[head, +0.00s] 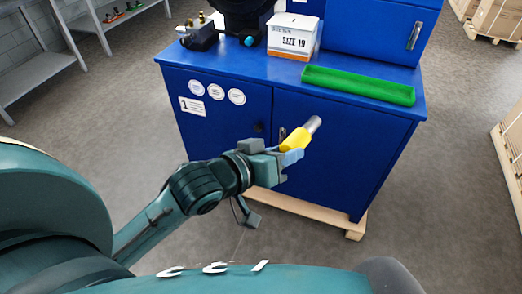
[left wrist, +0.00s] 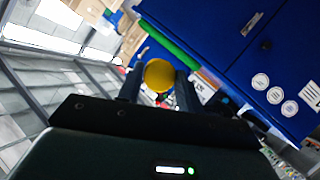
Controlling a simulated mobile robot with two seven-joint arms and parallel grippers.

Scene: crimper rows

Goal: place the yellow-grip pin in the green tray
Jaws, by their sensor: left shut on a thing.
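The yellow-grip pin (head: 297,139) has a yellow grip and a grey metal tip that points up and to the right in the head view. My left gripper (head: 289,156) is shut on its yellow grip and holds it in the air in front of the blue cabinet. In the left wrist view the round yellow end of the pin (left wrist: 159,76) shows between the two fingers (left wrist: 160,90). The long green tray (head: 358,86) lies on the cabinet top at the right front, above and beyond the pin; it looks empty. My right gripper is not in view.
The blue cabinet (head: 330,150) stands on a wooden pallet (head: 300,213). A white box marked SIZE 19 (head: 292,38) and a black machine (head: 243,18) stand on its top, left of the tray. Grey shelves (head: 35,62) are at the left, cartons (head: 497,18) at the right.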

